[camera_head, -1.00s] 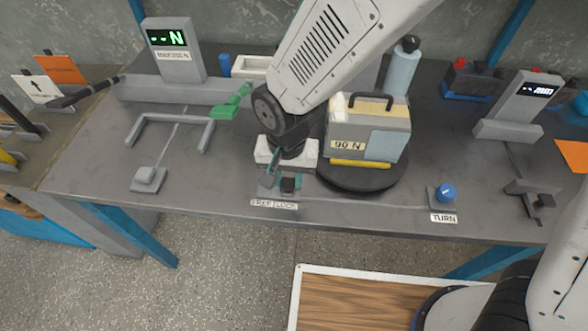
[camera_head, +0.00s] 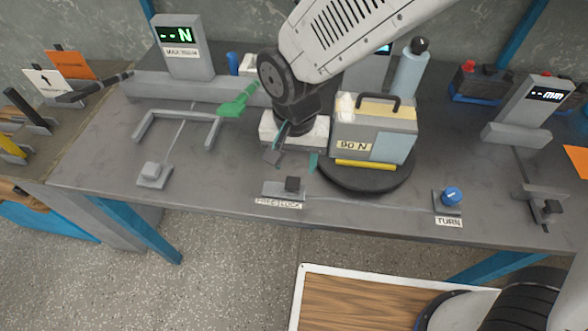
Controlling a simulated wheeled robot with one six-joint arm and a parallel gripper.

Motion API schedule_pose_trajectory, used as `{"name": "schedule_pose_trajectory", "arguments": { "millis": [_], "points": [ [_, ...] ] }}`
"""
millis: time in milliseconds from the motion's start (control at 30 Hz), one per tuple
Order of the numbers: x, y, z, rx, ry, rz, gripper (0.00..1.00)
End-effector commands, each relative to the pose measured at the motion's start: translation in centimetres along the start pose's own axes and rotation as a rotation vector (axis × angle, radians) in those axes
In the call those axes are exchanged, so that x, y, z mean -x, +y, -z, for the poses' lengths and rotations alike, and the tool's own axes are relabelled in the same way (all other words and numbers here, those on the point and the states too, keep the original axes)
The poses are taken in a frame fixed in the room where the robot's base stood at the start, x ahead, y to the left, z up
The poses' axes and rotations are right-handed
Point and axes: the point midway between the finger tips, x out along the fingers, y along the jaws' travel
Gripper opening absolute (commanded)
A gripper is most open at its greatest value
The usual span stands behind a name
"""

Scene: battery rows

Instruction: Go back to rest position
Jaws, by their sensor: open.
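My gripper (camera_head: 295,160) points down over the grey workbench (camera_head: 230,185), its two teal-tipped fingers apart with nothing between them. It hangs just behind and above the small black switch (camera_head: 292,184) on its grey base, labelled FREE/LOCK (camera_head: 279,203). The fingers appear clear of the switch. The white gripper body is close to the left side of the grey and cream box marked 90 N (camera_head: 386,140), which stands on a round black turntable (camera_head: 360,181). I cannot tell whether they touch. My arm hides part of the bench's back.
A blue TURN knob (camera_head: 451,195) is at the front right. An mm display (camera_head: 527,108) is at right. A blue-grey bottle (camera_head: 411,70) stands behind the box. The front left bench has free room.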

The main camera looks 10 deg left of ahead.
Motion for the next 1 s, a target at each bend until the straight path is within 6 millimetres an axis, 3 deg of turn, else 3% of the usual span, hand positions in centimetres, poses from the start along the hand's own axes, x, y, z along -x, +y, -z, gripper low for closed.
{"name": "schedule_pose_trajectory", "arguments": {
  "millis": [200, 833, 1000],
  "points": [
    [2.0, 0.1, 0.0, -0.001, 0.0, -0.001, 0.51],
    [2.1, 0.2, -0.1, 0.042, -0.007, -0.008, 0.51],
    [2.3, 3.0, -2.2, 0.232, -0.084, -0.075, 0.51]
  ]
}}
